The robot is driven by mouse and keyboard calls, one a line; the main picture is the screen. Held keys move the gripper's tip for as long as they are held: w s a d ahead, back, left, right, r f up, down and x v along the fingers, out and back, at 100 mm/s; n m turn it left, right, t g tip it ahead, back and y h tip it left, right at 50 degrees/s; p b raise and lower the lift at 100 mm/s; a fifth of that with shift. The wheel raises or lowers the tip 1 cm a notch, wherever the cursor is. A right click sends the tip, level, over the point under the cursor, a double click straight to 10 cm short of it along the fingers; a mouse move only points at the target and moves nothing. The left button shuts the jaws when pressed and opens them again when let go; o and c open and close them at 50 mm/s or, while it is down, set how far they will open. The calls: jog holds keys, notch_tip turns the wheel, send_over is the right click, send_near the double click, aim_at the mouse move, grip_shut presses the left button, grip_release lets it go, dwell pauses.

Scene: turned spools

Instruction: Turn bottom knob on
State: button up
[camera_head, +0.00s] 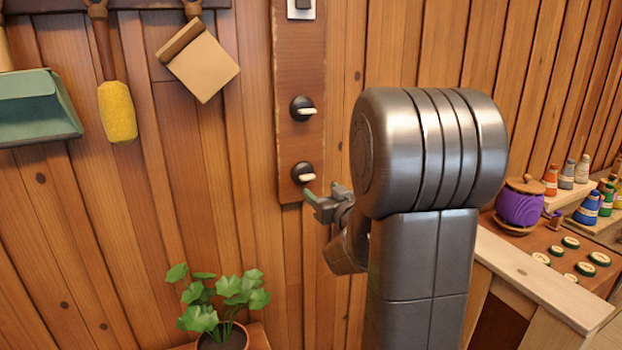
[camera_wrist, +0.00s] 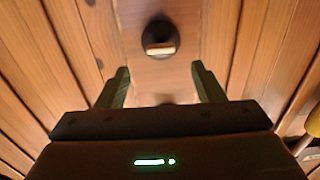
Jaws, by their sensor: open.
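A vertical dark wood panel (camera_head: 300,55) on the plank wall carries two round black knobs with cream pointers. The bottom knob (camera_head: 301,173) is near the panel's lower end; its pointer lies roughly level. The upper knob (camera_head: 302,108) sits above it. My gripper (camera_head: 322,196) is open and empty, just below and right of the bottom knob in the head view, apparently not touching it. The wrist view shows one knob (camera_wrist: 159,37) whole, beyond the open fingers (camera_wrist: 160,82). Another dark knob between the fingers is mostly hidden by my gripper body. I cannot tell for sure which is which there.
A metal plate (camera_head: 301,8) tops the panel. A green dustpan (camera_head: 38,105), a yellow brush (camera_head: 117,112) and a square tool (camera_head: 203,68) hang at left. A potted plant (camera_head: 225,300) stands below. A workbench (camera_head: 540,280) with a purple pot (camera_head: 519,206) is at right.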

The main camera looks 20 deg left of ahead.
aim_at(309, 179)
jog(key=p+x, duration=0.1)
jog(key=x, duration=0.7)
jog(key=shift+a+p, duration=0.15)
jog(key=shift+p, duration=0.2)
jog(key=c, duration=1)
